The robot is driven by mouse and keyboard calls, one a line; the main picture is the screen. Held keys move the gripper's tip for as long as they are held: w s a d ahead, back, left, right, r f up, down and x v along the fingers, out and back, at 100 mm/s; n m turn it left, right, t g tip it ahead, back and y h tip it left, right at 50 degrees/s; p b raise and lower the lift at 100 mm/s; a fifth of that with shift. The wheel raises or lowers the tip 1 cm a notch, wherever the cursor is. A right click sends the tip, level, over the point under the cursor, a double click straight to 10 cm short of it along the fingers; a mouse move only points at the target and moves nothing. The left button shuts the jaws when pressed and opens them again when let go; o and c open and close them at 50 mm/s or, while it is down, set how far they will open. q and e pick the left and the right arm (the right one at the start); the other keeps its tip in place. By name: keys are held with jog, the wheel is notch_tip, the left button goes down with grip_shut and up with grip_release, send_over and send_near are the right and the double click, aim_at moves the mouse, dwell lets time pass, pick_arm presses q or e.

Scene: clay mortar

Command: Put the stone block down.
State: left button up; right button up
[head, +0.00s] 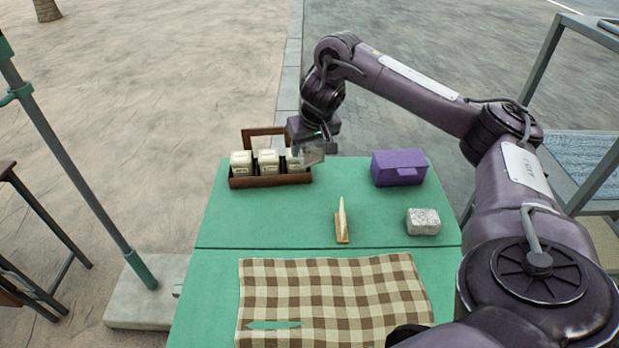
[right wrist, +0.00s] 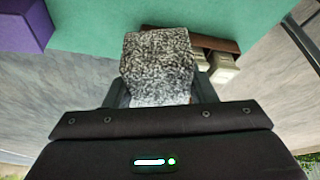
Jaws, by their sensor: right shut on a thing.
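My right gripper (head: 314,143) is shut on a grey speckled stone block (head: 313,154), held at the table's far edge, by the right end of the brown wooden rack. In the right wrist view the held stone block (right wrist: 158,65) fills the space between the fingers of the gripper (right wrist: 160,92). The block looks raised above the green table (head: 290,222), but its exact height is hard to tell. A second, similar stone block (head: 423,222) rests on the right side of the table. My left gripper is not in view.
A purple box (head: 399,168) stands at the back right. A checkered cloth (head: 330,295) covers the front. Green tabletop is bare left of the stand.

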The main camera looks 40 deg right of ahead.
jog(key=b, duration=0.4)
send_over(306, 200)
jog(key=s, duration=0.1)
notch_tip(306, 200, down, 6)
notch_tip(306, 200, down, 6)
jog(key=shift+s+a+f+b, duration=0.1)
jog(key=shift+s+a+b, duration=0.05)
jog(key=shift+b, duration=0.4)
jog(key=shift+f+b, duration=0.4)
jog(key=shift+f, duration=1.95)
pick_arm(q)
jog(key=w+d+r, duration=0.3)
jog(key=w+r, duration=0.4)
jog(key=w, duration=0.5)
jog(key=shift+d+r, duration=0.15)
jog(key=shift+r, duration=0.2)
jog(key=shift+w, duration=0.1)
pick_arm(e)
jog(key=shift+f, duration=0.15)
jog(key=o, duration=1.3)
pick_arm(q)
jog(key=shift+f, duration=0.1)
